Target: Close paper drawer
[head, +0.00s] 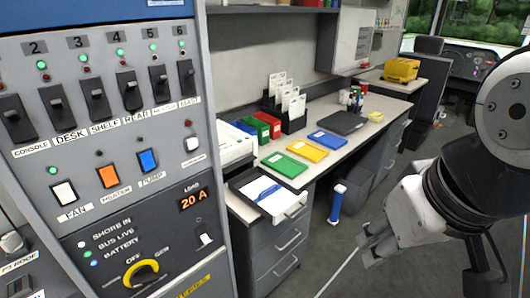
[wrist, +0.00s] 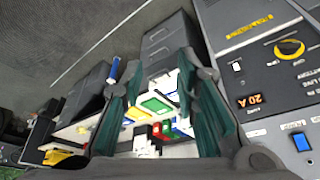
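The paper drawer (head: 244,190) is pulled out of the grey cabinet below the counter in the head view. It holds white paper with a blue item lying on it, and has a handle on its front. My gripper (head: 366,248) is to the right of the drawer in the head view, apart from it. In the wrist view, the two fingers of my gripper (wrist: 152,68) are spread with nothing held between them.
A control panel (head: 108,130) with switches stands close on the left. A printer-like white box (head: 225,148) sits behind the drawer. Green (head: 284,165), yellow (head: 307,150) and blue folders lie on the counter. A blue cylinder (head: 336,203) stands below. Floor is clear around my gripper.

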